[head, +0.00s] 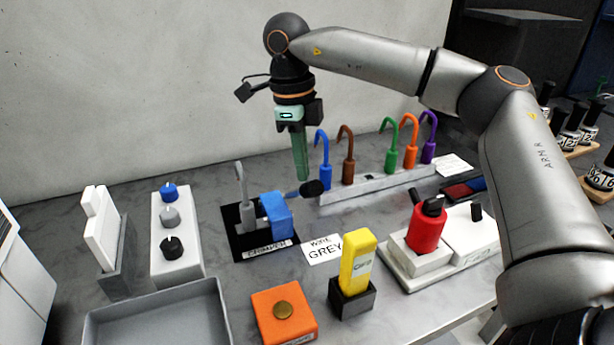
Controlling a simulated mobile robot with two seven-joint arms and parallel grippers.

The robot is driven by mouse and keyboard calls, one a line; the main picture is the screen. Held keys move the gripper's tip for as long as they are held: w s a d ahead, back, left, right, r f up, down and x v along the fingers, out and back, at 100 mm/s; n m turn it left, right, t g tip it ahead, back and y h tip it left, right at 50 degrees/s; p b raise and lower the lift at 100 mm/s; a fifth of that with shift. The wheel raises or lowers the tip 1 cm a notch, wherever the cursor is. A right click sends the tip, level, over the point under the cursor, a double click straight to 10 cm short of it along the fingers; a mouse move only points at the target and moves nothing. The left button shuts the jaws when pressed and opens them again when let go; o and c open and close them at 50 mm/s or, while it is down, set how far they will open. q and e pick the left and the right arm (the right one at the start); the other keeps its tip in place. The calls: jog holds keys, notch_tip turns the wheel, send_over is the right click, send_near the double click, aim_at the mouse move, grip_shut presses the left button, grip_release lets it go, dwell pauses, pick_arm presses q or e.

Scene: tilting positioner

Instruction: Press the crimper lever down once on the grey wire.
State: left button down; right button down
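The blue crimper (277,216) stands on a black base plate labelled CRIMPER. Its lever sticks out to the right and ends in a black knob (312,187). The grey wire (246,212), with a hooked top, stands upright on the same plate just left of the crimper body; whether it is in the jaws I cannot tell. A card (324,250) reading WIRE GREY lies in front. My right gripper (302,178) points down with its green fingers together, apparently shut and empty. Its tips are right by the lever knob; contact is unclear. My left gripper is not in view.
A rack (378,184) holds blue, brown, green, orange and purple hooked wires behind and to the right. A knob panel (177,260) stands left. In front are a grey tray (160,290), an orange button box (284,320), a yellow block (356,262) and a red-topped fixture (425,230).

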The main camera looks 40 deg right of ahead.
notch_tip(320, 180, down, 2)
jog(key=shift+f+b, duration=0.25)
jog(key=shift+b, duration=0.15)
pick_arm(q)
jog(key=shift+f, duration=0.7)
